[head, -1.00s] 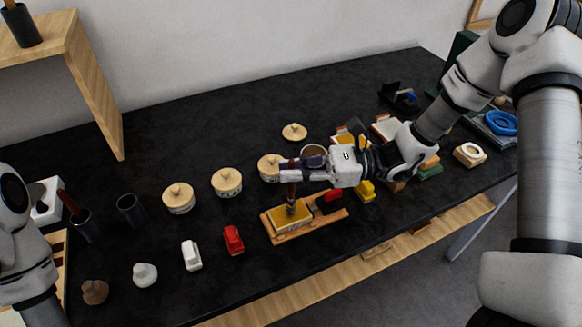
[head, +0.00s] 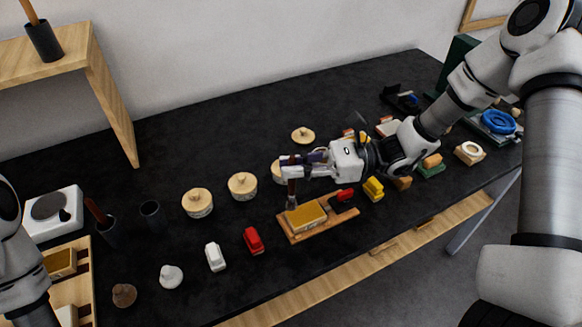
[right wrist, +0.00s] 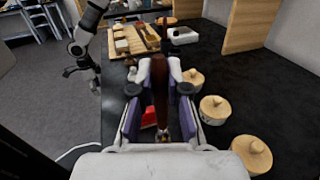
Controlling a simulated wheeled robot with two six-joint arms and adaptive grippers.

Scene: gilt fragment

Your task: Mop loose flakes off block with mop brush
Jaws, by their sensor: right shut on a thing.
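The gold-topped block (head: 307,216) lies on a wooden board (head: 334,228) near the front of the black table. My right gripper (head: 292,172) is shut on the mop brush (head: 291,189), which it holds upright with the bristles down. The bristle end is at the block's back left corner; I cannot tell whether it touches. In the right wrist view the brush's brown handle (right wrist: 160,85) stands between the purple finger pads. Loose flakes are too small to make out.
A red item (head: 343,195) lies at the board's right end. A red piece (head: 253,240) and a white piece (head: 215,257) stand left of the board. Lidded pots (head: 242,185) stand behind. A yellow piece (head: 373,189) stands to the right. Dark cups (head: 150,214) stand at left.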

